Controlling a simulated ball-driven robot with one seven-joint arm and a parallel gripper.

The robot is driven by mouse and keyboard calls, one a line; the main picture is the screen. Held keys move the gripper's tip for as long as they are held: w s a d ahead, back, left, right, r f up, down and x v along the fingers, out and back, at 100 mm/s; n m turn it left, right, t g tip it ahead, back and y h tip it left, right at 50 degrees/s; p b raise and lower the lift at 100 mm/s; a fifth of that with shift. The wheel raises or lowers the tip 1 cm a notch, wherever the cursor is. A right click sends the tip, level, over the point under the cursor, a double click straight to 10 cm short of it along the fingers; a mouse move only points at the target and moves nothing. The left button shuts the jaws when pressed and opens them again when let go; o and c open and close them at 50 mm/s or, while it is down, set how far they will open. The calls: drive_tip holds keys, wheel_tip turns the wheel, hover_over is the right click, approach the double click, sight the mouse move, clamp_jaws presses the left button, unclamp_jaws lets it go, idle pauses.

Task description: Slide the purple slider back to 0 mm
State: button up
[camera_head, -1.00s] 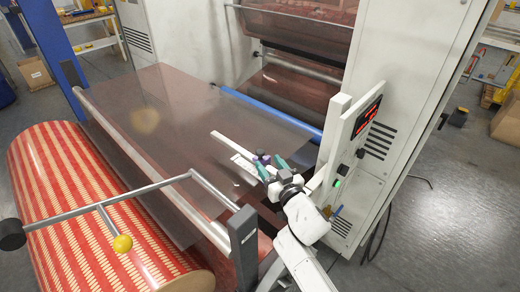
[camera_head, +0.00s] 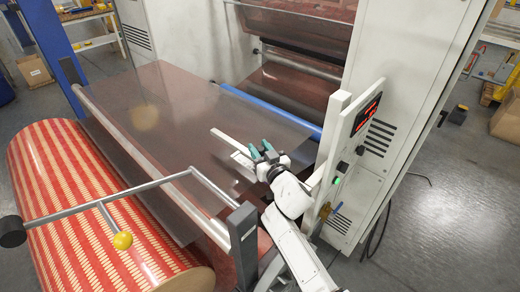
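A pale flat ruler-like rail (camera_head: 230,141) lies on the dark reddish film web in the middle of the view. Its upper left end is bare, and its lower right end runs to my gripper. My gripper (camera_head: 261,151), with teal fingertips, is at that lower right end, reaching in from the lower right. The purple slider does not show clearly now; the fingers cover the place where it was seen. I cannot tell whether the fingers are closed on it. The scale marks are too small to read.
A white control post (camera_head: 352,150) with a red display stands close to the right of my arm. A blue roller (camera_head: 270,110) crosses behind the rail. A red-patterned roll (camera_head: 90,210) and a grey bar with a yellow knob (camera_head: 123,241) are at the front left.

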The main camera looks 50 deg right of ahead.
clamp_jaws()
drive_tip(key=s+p, duration=0.2)
drive_tip(key=s, duration=0.3)
drive_tip(key=shift+d+p, duration=0.1)
drive_tip(key=shift+p, duration=0.2)
drive_tip(key=shift+o, duration=1.7)
unclamp_jaws()
drive_tip(key=b+v, duration=0.1)
drive_tip(key=v, duration=0.9)
drive_tip(key=shift+s+b, duration=0.4)
